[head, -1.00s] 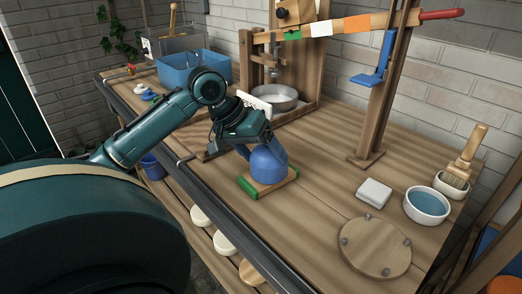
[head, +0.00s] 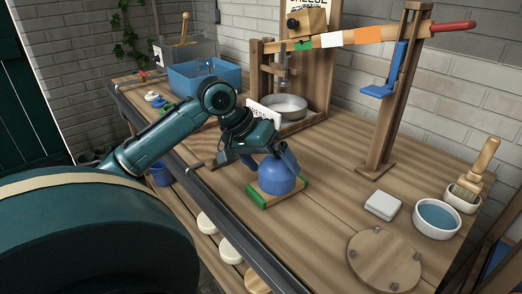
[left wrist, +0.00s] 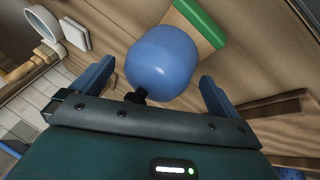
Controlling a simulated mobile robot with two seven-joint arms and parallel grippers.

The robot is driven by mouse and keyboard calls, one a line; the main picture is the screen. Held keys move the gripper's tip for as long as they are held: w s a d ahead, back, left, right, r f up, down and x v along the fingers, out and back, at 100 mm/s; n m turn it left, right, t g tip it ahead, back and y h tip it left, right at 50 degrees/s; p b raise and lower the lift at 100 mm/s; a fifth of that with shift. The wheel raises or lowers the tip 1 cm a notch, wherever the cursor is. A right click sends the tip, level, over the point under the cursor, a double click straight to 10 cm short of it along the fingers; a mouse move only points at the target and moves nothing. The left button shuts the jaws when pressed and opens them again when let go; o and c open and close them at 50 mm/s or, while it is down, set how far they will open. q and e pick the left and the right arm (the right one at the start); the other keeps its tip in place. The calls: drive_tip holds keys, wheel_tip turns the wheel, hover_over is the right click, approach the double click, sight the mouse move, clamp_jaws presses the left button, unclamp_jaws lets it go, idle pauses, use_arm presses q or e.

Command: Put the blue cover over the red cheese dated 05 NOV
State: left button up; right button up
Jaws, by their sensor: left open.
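The blue cover (head: 278,177) is a rounded dome standing on a small wooden board with green edges (head: 262,200) on the bench. It also shows in the left wrist view (left wrist: 162,62), with a dark knob toward the gripper. My left gripper (head: 268,158) is open, close above the cover, its fingers (left wrist: 153,88) on either side of the knob end. I cannot see the fingers touching the cover. I see no red cheese or 05 NOV date. Whether anything is under the cover is hidden. My right gripper is not in view.
Pale rounds (head: 230,250) lie on the lower shelf in front. A wooden press with a metal pan (head: 285,107) stands behind the cover. A white block (head: 383,205), a water bowl (head: 437,218) and a round wooden lid (head: 384,260) are at right. Bench between is clear.

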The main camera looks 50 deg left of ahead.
use_arm(q)
drive_tip(key=p+v, duration=0.1)
drive_tip(key=v, duration=1.2)
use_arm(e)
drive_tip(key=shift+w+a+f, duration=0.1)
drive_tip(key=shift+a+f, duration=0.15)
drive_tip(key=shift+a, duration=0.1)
